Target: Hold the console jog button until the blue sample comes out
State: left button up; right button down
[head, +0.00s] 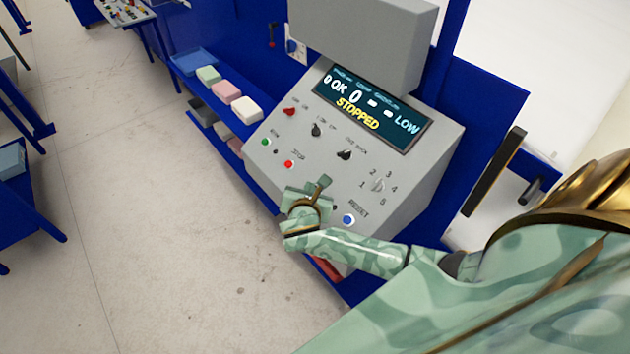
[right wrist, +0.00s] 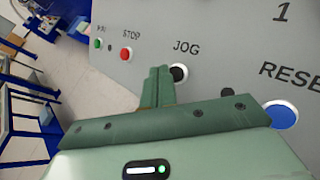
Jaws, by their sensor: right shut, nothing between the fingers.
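The grey console (head: 400,180) stands in the middle of the head view, its screen (head: 372,108) reading OK, 0, LOW and STOPPED. In the right wrist view the black jog button (right wrist: 179,73) sits below the word JOG. My right gripper (head: 322,183) is shut and empty in front of the panel's lower part, hiding the jog button in the head view. In the right wrist view its fingertips (right wrist: 158,72) appear just left of the button; I cannot tell whether they touch the panel. No blue sample can be made out with certainty. My left gripper is not in view.
A blue reset button (head: 349,219) is right of the gripper, and a red stop button (head: 288,164) is above left. Green, pink and white blocks (head: 226,90) lie on a shelf left of the console, beside a flat blue piece (head: 193,61). Open floor lies left.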

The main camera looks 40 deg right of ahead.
jog(key=shift+d+f, duration=0.25)
jog(key=shift+f, duration=0.1)
